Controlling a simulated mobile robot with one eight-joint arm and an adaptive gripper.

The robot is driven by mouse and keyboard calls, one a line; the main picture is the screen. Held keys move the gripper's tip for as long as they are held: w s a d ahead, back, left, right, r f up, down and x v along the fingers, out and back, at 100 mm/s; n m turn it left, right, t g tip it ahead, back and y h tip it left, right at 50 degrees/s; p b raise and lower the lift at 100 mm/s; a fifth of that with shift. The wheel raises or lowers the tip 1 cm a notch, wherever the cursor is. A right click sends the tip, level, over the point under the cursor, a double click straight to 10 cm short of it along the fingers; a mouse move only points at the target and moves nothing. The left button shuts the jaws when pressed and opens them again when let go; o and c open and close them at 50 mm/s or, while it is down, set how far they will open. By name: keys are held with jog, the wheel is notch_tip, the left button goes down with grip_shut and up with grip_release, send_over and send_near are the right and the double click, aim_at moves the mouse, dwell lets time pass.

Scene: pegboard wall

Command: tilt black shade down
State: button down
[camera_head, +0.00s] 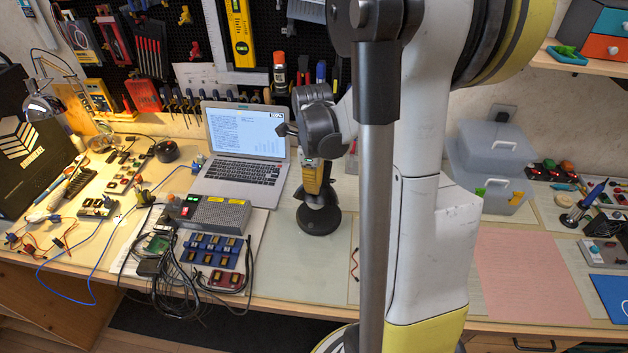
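The shade hangs over the lit bench area by the black box. My own arm and column cover much of the picture's centre and right.
An open laptop (240,180) stands between the lamp and my gripper. A black round stand (318,218) is below my gripper. A grey device (213,213) and loose cables cover the front left. A clear bin (490,165) stands right. Tools hang on the pegboard.

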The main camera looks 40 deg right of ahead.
dwell(0.3)
jog(key=shift+a+f+b, duration=0.1)
jog(key=shift+f+b, duration=0.5)
jog(key=shift+f, duration=0.25)
jog(key=shift+r, duration=0.1)
